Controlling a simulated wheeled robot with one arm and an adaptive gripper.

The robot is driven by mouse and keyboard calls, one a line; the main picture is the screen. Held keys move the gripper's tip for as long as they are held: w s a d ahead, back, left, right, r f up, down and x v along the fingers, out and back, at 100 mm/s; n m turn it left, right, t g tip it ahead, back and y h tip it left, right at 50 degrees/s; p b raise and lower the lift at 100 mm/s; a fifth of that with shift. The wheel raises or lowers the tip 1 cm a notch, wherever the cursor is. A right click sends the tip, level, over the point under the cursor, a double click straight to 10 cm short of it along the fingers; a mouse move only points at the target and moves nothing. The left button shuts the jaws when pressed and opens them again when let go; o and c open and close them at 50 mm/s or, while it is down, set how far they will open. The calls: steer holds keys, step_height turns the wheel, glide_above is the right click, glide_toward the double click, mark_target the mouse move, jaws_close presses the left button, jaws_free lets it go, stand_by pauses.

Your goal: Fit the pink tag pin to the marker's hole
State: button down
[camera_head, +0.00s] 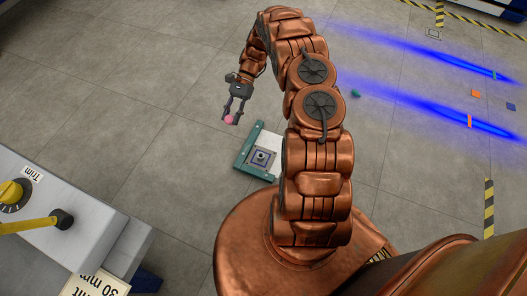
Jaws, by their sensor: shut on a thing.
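My gripper (233,111) is shut on a small pink thing, which I take to be the pink tag pin (230,120). It is held between the fingertips, above and to the left of a teal-edged plate (243,147) in the picture. On the plate is a square marker (262,157) with a dark border and a dark spot in its middle, which looks like the hole. The pin is apart from the marker. The pin's lower end is too small to make out. My arm covers part of the floor to the right of the plate.
A grey console with a yellow lever (28,225) and a yellow knob (11,192) stands at the lower left. Small coloured pieces, among them an orange one (475,93), lie at the right near blue light streaks. The tiled floor (130,90) left of my gripper is clear.

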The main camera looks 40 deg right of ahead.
steer(key=d+f+m+t+b, duration=0.4)
steer(key=f+t+b, duration=0.2)
steer(key=f, duration=0.4)
steer(key=s+d+f+m+t+y+b, duration=0.1)
steer(key=d+f+m+t+b, duration=0.3)
steer(key=f, duration=0.7)
steer(key=d+f+m+t+y+b, duration=0.1)
steer(key=d+f+m+t+b, duration=0.4)
steer(key=f+t+b, duration=0.2)
step_height(320, 180, down, 3)
steer(key=shift+s+f+m+t+b, duration=0.2)
steer(key=shift+m+t+b, duration=0.15)
steer(key=shift+t, duration=0.65)
steer(key=shift+w+f+b, duration=0.1)
steer(key=shift+f+b, duration=1.45)
steer(key=shift+f, duration=1.15)
steer(key=shift+f+b, duration=1.55)
steer(key=shift+f, duration=0.6)
steer(key=c, duration=0.7)
jaws_free()
steer(key=shift+r, duration=0.15)
